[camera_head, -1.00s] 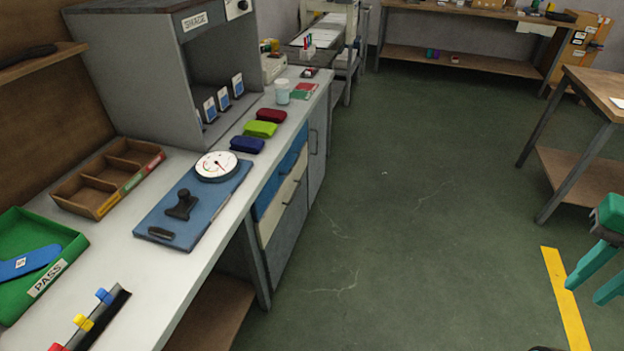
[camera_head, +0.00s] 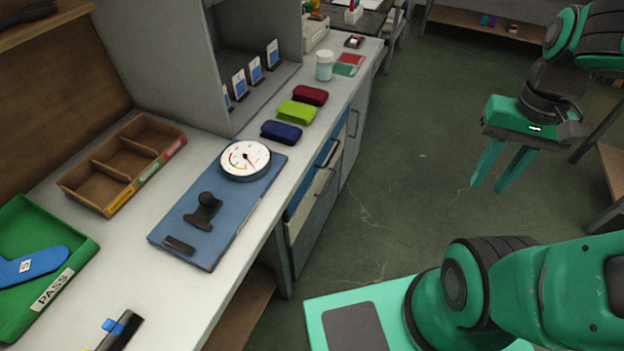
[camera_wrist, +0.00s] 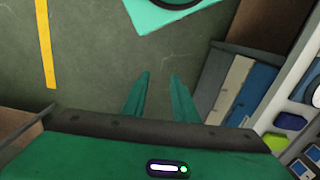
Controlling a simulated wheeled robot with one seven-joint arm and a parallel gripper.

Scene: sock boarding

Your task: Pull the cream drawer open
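The cream drawer (camera_head: 308,212) is in the front of the grey bench, below a blue drawer (camera_head: 297,203). Its front is seen at a steep angle in the head view, and it looks shut. In the wrist view the cream drawer (camera_wrist: 228,90) is a pale band right of the fingers, between grey and blue fronts. My gripper (camera_head: 488,187) hangs over the floor aisle at the right, well away from the drawer, fingers pointing down. In the wrist view the gripper (camera_wrist: 160,75) has its two fingers apart with nothing between them.
The bench top (camera_head: 225,285) holds a blue board (camera_head: 225,225) with a dial, three coloured cases, a wooden tray (camera_head: 85,190) and a green PASS tray (camera_head: 75,270). The green floor (camera_head: 400,190) between bench and gripper is clear. A table stands at the right edge.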

